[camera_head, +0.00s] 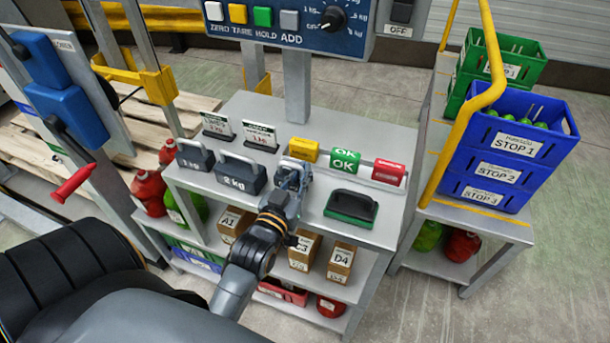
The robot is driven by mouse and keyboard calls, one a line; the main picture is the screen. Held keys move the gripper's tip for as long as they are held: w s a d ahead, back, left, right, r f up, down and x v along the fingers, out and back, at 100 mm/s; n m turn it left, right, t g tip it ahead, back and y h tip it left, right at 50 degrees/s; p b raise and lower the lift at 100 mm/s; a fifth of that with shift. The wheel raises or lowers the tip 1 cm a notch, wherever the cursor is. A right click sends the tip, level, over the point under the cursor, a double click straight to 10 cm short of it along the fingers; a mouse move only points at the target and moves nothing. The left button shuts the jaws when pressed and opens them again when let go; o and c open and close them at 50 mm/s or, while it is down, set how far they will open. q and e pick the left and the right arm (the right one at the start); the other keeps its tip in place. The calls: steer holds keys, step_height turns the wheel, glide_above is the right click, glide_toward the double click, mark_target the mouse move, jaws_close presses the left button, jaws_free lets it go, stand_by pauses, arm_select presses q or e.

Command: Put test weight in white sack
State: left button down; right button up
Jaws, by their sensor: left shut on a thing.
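Two dark grey test weights with light handles stand on the grey bench top: a smaller one marked 1 kg (195,159) and a larger one (240,177) that seems marked 2 kg. My left gripper (291,176) is just right of the larger weight, in front of a yellow block. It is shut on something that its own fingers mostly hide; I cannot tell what. No white sack shows. My right gripper is not in view.
Right of my gripper are a green OK block (345,162), a red block (388,173) and a black-and-green pad (351,207). Blue crates (505,150) stand on the right rack behind a yellow rail (460,120). A scale panel (290,25) rises behind the bench.

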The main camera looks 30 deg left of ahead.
arm_select(q)
steer(key=shift+s+r, duration=0.1)
steer(key=shift+r, duration=0.05)
steer(key=shift+s+d+r, duration=0.1)
steer(key=shift+s, duration=0.1)
steer(key=c, duration=1.9)
jaws_free()
steer(key=shift+f, duration=0.3)
steer(key=o, duration=0.5)
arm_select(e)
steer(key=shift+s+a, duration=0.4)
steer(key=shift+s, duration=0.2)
arm_select(q)
steer(key=shift+r, duration=0.1)
